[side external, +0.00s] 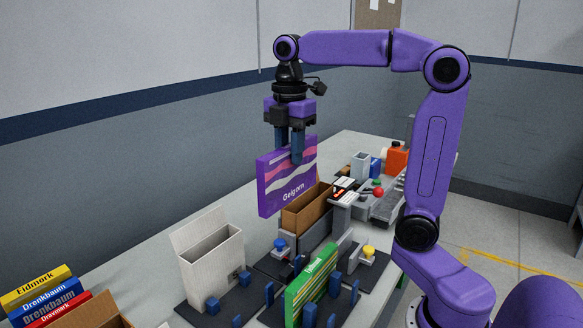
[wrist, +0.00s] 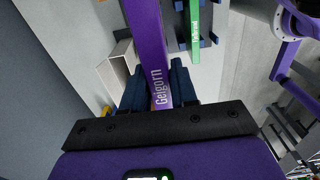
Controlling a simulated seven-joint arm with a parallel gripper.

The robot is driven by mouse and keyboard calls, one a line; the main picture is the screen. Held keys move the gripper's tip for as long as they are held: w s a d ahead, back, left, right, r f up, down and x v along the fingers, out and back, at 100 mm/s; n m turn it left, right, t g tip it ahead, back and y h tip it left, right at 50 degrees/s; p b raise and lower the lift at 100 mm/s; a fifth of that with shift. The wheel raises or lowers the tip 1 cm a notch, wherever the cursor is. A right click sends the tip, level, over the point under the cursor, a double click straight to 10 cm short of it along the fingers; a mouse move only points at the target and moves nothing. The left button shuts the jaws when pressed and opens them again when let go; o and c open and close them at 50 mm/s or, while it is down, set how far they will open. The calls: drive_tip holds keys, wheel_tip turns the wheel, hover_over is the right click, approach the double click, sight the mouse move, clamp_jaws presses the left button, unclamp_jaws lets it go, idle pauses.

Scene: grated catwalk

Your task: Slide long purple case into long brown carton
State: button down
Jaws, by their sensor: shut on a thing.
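The long purple case (side external: 282,186), marked "Gelgorn", is upright in the grip of my gripper (side external: 297,150). My gripper is shut on the upper edge of the case. In the wrist view the case (wrist: 145,35) runs out between the blue fingers (wrist: 158,88). The long brown carton (side external: 307,210) stands open at the top on a grey fixture. In the side view the case overlaps the carton's left part and its lower edge shows in front of it. I cannot tell how far apart they are. The carton cannot be made out in the wrist view.
A white open carton (side external: 212,262) stands to the left and a green case (side external: 312,280) in a blue-pegged holder in front. Several cases (side external: 40,292) and a brown box (side external: 95,312) are at the lower left. A control panel, red knob (side external: 378,191) and orange item (side external: 397,160) are behind right.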

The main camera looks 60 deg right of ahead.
drive_tip(key=w+d, duration=0.3)
drive_tip(key=d, duration=0.6)
drive_tip(key=w+d, duration=0.3)
drive_tip(key=d, duration=0.6)
wheel_tip(320, 180, down, 8)
drive_tip(key=shift+f, duration=0.15)
drive_tip(key=shift+s+f, duration=0.1)
idle(0.7)
wheel_tip(320, 180, down, 9)
drive_tip(key=shift+f, duration=0.2)
idle(2.3)
idle(0.4)
